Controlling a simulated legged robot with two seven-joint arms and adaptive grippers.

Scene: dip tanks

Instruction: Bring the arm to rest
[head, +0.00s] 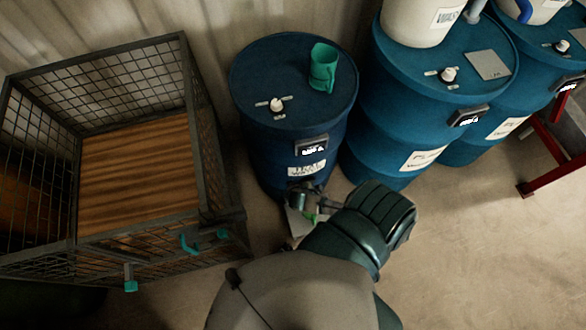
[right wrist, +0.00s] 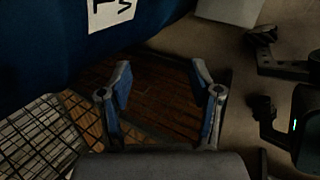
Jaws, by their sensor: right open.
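My right gripper (right wrist: 163,75) is open in the right wrist view, its two blue-grey fingers apart with nothing between them. Beyond the fingers lies brown slatted wood, with the barrel to the upper left. In the head view my arm comes up from the bottom and bends at a dark green joint. Small dark parts show past that bend, below the front label of the left blue barrel (head: 290,115); the fingers are not clear there. My left gripper is in neither view.
A teal mug (head: 323,68) stands on the left barrel's lid. A wire-mesh cage (head: 190,115) with a wooden floor stands at left. More blue barrels (head: 400,105) stand at right, one carrying a white container (head: 415,22). A red frame (head: 545,165) is far right. Floor at lower right is clear.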

